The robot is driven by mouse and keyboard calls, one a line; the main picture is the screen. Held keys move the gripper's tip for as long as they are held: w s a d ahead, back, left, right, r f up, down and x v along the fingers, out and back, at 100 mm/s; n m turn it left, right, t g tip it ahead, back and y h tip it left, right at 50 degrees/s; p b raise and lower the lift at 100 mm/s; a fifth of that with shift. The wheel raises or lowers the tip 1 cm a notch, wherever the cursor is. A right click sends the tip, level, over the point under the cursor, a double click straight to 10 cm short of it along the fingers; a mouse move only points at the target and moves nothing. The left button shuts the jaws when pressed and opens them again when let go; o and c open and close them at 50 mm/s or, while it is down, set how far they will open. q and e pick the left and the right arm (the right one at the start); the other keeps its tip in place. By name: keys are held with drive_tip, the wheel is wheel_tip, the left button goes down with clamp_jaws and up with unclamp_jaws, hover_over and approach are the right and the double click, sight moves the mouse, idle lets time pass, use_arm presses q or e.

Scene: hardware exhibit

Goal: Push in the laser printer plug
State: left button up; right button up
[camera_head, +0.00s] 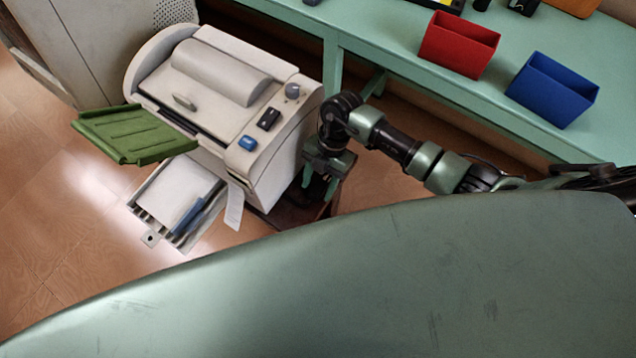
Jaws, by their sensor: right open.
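The laser printer (225,85) is a cream machine at the upper left, with a green tray (135,132) on its left side and a paper tray (178,203) pulled out below. Its front panel has a blue button, a black switch and a grey knob. My right gripper (322,186) points down close beside the right side of the printer, with its fingers apart in shadow. I cannot make out the plug or its socket; that side of the printer is dark and partly covered by my gripper. My left gripper is not in view.
A green table (400,35) runs along the top right, bearing a red bin (459,45) and a blue bin (552,90). A beige cabinet (85,45) stands behind the printer at the left. Open wooden floor (45,230) lies at the lower left.

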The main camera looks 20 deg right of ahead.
clamp_jaws()
idle(1.5)
